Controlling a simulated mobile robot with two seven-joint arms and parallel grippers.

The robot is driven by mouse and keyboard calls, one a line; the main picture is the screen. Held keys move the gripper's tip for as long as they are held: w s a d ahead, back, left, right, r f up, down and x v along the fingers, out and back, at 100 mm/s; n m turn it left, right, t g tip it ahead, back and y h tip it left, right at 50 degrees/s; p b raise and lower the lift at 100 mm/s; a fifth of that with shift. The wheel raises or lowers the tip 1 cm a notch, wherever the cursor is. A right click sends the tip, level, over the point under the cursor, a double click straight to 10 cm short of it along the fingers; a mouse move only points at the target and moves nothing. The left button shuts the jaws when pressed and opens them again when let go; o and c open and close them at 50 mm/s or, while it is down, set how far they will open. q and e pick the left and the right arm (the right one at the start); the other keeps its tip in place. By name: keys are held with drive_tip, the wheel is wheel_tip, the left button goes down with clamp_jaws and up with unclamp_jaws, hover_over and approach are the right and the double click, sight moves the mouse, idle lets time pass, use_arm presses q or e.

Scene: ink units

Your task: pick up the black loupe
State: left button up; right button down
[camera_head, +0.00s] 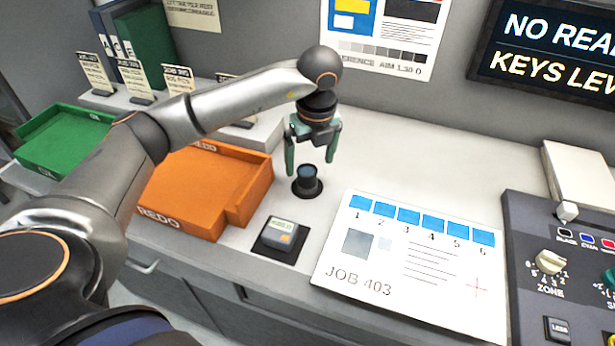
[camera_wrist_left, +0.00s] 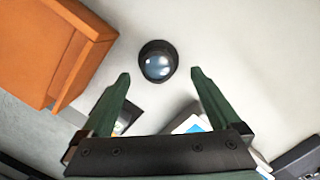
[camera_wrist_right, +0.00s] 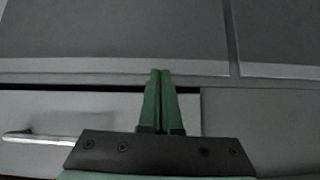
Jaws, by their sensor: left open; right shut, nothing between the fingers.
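The black loupe (camera_head: 307,182) stands upright on the pale counter, between the orange tray and the printed sheet. In the left wrist view the loupe (camera_wrist_left: 157,62) shows from above as a dark ring with a glassy lens. My left gripper (camera_head: 311,155) is open above the loupe, its green fingers pointing down. In the left wrist view the gripper's fingertips (camera_wrist_left: 160,76) lie to either side of the loupe's near edge, with nothing between them. My right gripper (camera_wrist_right: 160,72) is shut and empty in front of grey cabinet fronts; it is not in the head view.
The orange REDO tray (camera_head: 195,195) is left of the loupe. A small device on a black base (camera_head: 279,238) sits in front. The JOB 403 sheet (camera_head: 410,262) and a control console (camera_head: 560,270) are to the right. The counter behind the loupe is clear.

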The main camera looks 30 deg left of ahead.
sight(307, 171)
use_arm(q)
drive_tip(key=shift+w+a+f+p, duration=0.1)
drive_tip(key=shift+a+f+p, duration=0.15)
drive_tip(key=shift+f, duration=1.1)
drive_tip(key=shift+a+f+p, duration=0.2)
drive_tip(key=shift+f, duration=1.1)
drive_tip(key=c, duration=1.5)
